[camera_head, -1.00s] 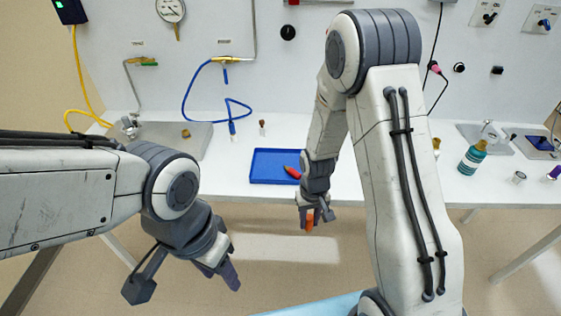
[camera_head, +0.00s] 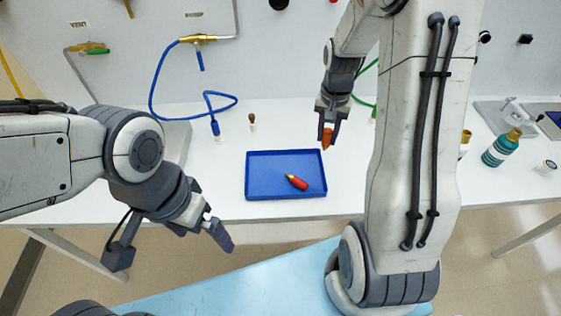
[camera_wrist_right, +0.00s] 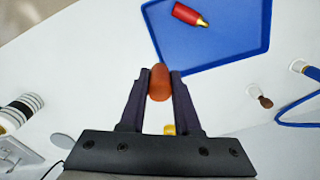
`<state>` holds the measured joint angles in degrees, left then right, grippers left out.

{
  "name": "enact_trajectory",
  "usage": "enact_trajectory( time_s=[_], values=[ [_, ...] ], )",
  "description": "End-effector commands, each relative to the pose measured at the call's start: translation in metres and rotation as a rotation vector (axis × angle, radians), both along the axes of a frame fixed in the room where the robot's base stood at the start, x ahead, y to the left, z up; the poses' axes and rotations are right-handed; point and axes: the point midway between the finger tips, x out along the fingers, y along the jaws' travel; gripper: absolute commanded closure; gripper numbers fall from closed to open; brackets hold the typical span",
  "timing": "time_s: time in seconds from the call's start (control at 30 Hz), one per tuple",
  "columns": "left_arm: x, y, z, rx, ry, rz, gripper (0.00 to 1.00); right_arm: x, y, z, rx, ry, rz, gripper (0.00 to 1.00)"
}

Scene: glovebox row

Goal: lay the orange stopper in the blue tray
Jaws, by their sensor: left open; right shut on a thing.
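The orange stopper (camera_head: 327,138) is between the fingers of my right gripper (camera_head: 328,128), which is shut on it. It also shows between the fingertips of my right gripper (camera_wrist_right: 160,84) in the right wrist view. The stopper is held near the right back corner of the blue tray (camera_head: 262,187). In the right wrist view the tray (camera_wrist_right: 218,45) lies beyond the fingertips. A red cylinder with a brass tip (camera_head: 296,182) lies in the tray and also shows in the right wrist view (camera_wrist_right: 187,14). My left gripper (camera_head: 222,232) is open and empty, in front of the table.
A blue hose (camera_head: 180,75) hangs behind the tray, its end by a small brown-topped vial (camera_head: 252,121). A teal bottle (camera_head: 501,147) stands at the right. The left and middle of the tray floor are bare.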

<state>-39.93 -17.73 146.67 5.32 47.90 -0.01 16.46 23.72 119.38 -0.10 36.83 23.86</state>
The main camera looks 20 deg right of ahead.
Motion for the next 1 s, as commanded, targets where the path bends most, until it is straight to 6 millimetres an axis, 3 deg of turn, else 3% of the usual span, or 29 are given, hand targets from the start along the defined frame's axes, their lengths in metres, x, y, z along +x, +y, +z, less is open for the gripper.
enact_trajectory(
  time_s=[0.17, 0.6, 0.83, 1.0],
  values=[
    [0.0, 0.0, 0.004, 0.0, 0.0, 0.0, 0.0, -0.001, 0.004, -0.001, 0.002, 0.005, -0.046, 1.0],
    [0.0, 0.0, 0.027, 0.0, 0.0, 0.001, 0.0, 0.014, 0.09, -0.056, 0.0, 0.004, -0.048, 1.0],
    [0.0, 0.0, 0.031, 0.0, 0.0, 0.002, 0.0, 0.016, 0.103, -0.07, 0.0, 0.004, -0.051, 1.0],
    [0.0, 0.0, 0.039, 0.0, 0.0, 0.002, 0.0, 0.015, 0.103, -0.094, 0.001, 0.006, -0.05, 1.0]
  ],
)
